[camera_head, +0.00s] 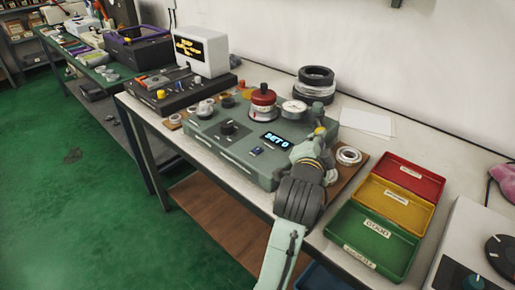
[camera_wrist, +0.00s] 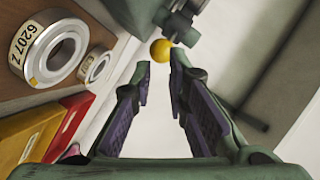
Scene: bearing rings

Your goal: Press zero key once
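The grey-green measuring instrument (camera_head: 225,150) stands on the bench. Its lit display (camera_head: 274,140) seems to read "SET 0". A small blue key (camera_head: 256,151) sits just below and left of the display; its label is too small to read, so I cannot tell if it is the zero key. My gripper (camera_head: 312,147) is over the right end of the instrument, right of the display. In the wrist view my gripper (camera_wrist: 160,78) has its purple-padded fingers apart with nothing between them. A yellow ball knob (camera_wrist: 160,50) shows just beyond the fingertips.
A bearing ring (camera_wrist: 50,52) and a smaller ring (camera_wrist: 95,66) lie on a wooden board beside the instrument. Red (camera_head: 407,175), yellow (camera_head: 393,205) and green (camera_head: 370,240) bins stand to the right. A red-topped part (camera_head: 263,98) and a dial gauge (camera_head: 293,107) rise from the instrument.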

